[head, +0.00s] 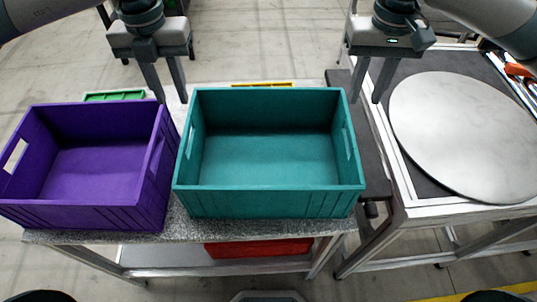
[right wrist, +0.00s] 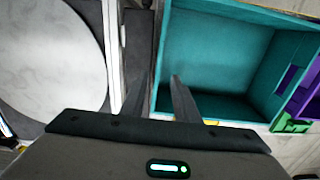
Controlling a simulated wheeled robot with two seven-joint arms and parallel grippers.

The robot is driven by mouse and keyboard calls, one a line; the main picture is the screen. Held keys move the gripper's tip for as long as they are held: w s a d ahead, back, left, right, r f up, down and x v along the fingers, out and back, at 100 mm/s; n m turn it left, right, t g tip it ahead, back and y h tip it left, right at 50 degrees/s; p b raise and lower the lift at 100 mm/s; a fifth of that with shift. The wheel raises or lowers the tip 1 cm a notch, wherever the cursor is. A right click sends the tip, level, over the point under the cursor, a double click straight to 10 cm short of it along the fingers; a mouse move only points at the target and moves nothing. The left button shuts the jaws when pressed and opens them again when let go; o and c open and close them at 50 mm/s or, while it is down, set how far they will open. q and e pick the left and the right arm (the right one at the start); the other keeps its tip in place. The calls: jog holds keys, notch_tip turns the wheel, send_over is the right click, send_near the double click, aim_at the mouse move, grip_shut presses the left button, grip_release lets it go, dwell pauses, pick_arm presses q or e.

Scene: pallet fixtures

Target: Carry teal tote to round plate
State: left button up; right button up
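The teal tote (head: 270,203) stands upright and empty on the speckled table, at the middle of the head view. It also shows in the right wrist view (right wrist: 215,55). The round plate (head: 465,130) is a bare grey disc on the stand at the right; it also shows in the right wrist view (right wrist: 50,60). My left gripper (head: 172,101) is open and empty, over the tote's far left corner. My right gripper (head: 365,101) is open and empty, over its right side. In the right wrist view its fingers (right wrist: 157,90) appear on either side of the wall line.
A purple tote (head: 85,210) stands close to the teal tote's left. A red bin (head: 260,248) is on the lower shelf. Green (head: 115,96) and yellow (head: 263,84) items lie behind the totes. Orange-handled tools (head: 518,70) lie beyond the plate.

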aim_at(188, 137)
pick_arm(q)
jog(key=shift+f, duration=0.1)
pick_arm(e)
jog(key=shift+f, duration=0.1)
